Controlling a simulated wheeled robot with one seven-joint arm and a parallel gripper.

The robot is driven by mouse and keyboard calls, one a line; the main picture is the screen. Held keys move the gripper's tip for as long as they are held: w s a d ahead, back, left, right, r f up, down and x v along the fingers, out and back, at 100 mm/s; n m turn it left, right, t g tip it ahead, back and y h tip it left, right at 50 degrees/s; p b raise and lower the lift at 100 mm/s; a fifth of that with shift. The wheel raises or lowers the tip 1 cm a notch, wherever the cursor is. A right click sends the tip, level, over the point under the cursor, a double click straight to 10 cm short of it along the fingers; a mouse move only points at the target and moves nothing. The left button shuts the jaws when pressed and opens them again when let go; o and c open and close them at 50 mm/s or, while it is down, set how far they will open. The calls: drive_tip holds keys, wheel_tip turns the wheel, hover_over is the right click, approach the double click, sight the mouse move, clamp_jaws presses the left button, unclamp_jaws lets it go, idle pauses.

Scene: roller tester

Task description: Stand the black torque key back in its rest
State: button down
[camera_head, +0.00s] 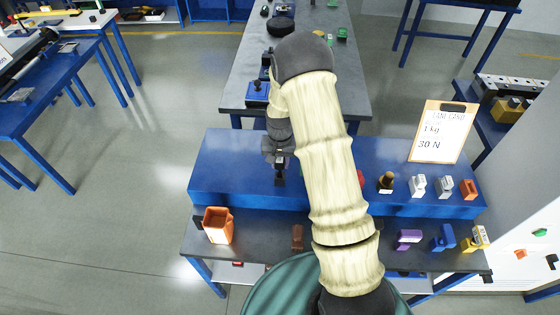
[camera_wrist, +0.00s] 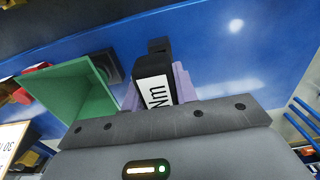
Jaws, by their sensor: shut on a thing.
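The black torque key (camera_wrist: 151,72) is between the pale purple fingers of my gripper (camera_wrist: 158,90) in the wrist view. A white label reading "Nm" shows on its side. In the head view my gripper (camera_head: 280,160) is over the blue raised shelf, left of my arm, and the dark key (camera_head: 280,177) hangs below it. I cannot tell whether the key's lower end touches the shelf. I cannot pick out its rest with certainty; a small black block (camera_wrist: 106,66) is beside the key in the wrist view.
A green open box (camera_wrist: 75,92) is close beside the key in the wrist view. The blue shelf (camera_head: 225,170) is clear left of my gripper. Small parts and a clipboard (camera_head: 441,132) stand at its right. An orange bin (camera_head: 218,226) is on the lower bench.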

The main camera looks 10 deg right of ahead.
drive_tip(key=shift+w+f+b, duration=0.1)
drive_tip(key=shift+f+b, duration=1.1)
drive_tip(key=shift+f, duration=0.55)
drive_tip(key=shift+f, duration=0.3)
drive_tip(key=shift+s+f+b, duration=0.1)
drive_tip(key=shift+s+b, duration=0.1)
drive_tip(key=shift+b, duration=0.1)
drive_tip(key=c, duration=1)
unclamp_jaws()
drive_tip(key=shift+w, duration=0.1)
wheel_tip(320, 180, up, 18)
drive_tip(key=b, duration=0.4)
drive_tip(key=shift+f, duration=0.25)
